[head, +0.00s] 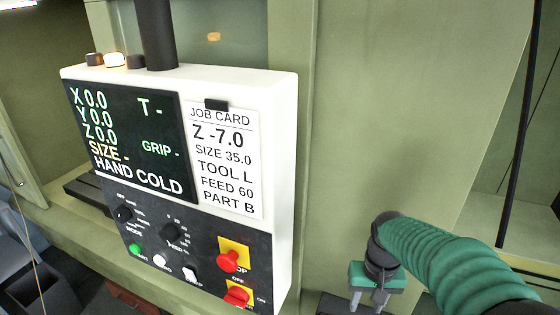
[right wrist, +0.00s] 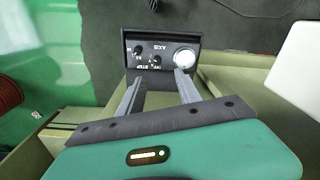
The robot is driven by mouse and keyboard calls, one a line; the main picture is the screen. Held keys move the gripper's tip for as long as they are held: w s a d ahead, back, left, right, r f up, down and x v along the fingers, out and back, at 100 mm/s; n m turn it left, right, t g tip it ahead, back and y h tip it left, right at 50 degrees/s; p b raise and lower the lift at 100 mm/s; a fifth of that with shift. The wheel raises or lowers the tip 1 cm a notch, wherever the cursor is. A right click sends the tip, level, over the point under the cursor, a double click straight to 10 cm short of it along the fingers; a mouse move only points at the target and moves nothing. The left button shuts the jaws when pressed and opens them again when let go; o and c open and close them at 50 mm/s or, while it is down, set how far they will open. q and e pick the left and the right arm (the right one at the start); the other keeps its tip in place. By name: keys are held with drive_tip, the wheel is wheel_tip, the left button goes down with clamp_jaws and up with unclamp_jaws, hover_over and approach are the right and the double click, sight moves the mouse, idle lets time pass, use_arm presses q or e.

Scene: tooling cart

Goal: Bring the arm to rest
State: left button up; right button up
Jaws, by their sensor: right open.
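My right arm (head: 450,265) comes in at the lower right of the head view, in a green ribbed sleeve. My right gripper (head: 368,300) hangs at its end, fingers pointing down, to the right of the control panel and apart from it. In the right wrist view the gripper (right wrist: 158,82) is open, its two grey fingers apart with nothing held between them. Beyond the fingertips is a small dark control box (right wrist: 143,47) with knobs, a silver round dial and upside-down "AXIS" lettering. Whether the fingers touch it I cannot tell. My left gripper is not in view.
The white control panel (head: 284,150) shows "HAND COLD" on its screen (head: 130,140). A job card (head: 226,160) is clipped beside it. Below are knobs, buttons and a red stop button (head: 229,260). A green machine wall (head: 400,100) stands behind.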

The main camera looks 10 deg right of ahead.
drive_tip(key=s+a+f+n+t, duration=0.2)
drive_tip(key=s+a+f+n, duration=0.1)
drive_tip(key=s+a+f, duration=0.5)
wheel_tip(320, 180, down, 13)
drive_tip(key=s+d+b, duration=0.1)
drive_tip(key=b, duration=1.2)
drive_tip(key=shift+s+f, duration=0.15)
drive_tip(key=shift+s, duration=0.1)
drive_tip(key=shift+w, duration=0.15)
